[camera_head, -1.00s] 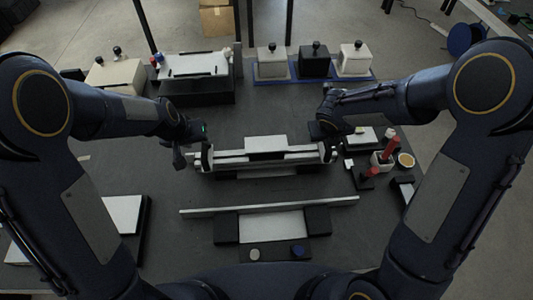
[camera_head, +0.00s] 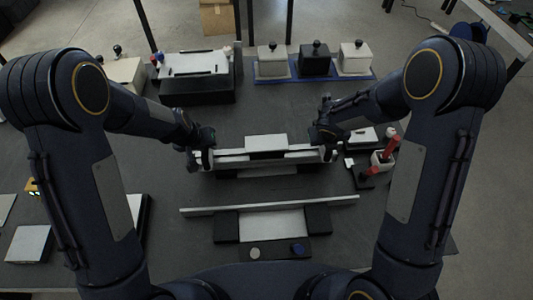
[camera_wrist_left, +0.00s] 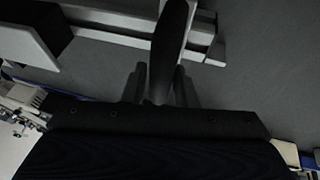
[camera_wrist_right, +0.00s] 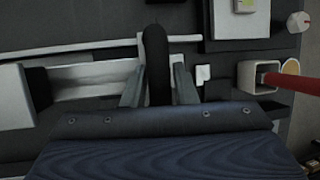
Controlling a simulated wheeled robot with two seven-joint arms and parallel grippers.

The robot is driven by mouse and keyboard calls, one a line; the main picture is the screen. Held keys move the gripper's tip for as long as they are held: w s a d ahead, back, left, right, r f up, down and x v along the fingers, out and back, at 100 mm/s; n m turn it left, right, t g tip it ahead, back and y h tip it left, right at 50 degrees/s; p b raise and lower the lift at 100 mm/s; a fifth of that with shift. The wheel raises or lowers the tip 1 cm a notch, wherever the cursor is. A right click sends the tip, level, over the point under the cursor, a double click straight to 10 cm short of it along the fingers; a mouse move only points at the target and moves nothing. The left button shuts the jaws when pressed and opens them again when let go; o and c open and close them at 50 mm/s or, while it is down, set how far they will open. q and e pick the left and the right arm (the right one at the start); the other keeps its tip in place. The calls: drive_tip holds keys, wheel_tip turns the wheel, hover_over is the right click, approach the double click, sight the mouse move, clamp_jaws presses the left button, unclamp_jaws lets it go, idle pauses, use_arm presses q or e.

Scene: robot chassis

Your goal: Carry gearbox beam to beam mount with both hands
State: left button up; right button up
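The gearbox beam appears to be the long light-grey bar (camera_head: 265,157) with upright end pieces in the middle of the table. A pale block stands behind its middle. My left gripper (camera_head: 199,146) is at its left end and my right gripper (camera_head: 327,145) at its right end; contact cannot be told. In the left wrist view (camera_wrist_left: 160,88) and the right wrist view (camera_wrist_right: 157,88), pale finger parts stand apart on either side of a dark upright shape. Which fixture is the beam mount is unclear; a front fixture (camera_head: 314,222) has black blocks and a pale plate.
A long thin rail (camera_head: 200,211) crosses the front fixture. Lidded boxes (camera_head: 272,62) stand on a blue mat at the back. A black case (camera_head: 196,92) is at back left. A cup with a red-handled tool (camera_head: 383,160) stands close to the right gripper.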

use_arm(q)
clamp_jaws()
use_arm(e)
clamp_jaws()
idle(0.8)
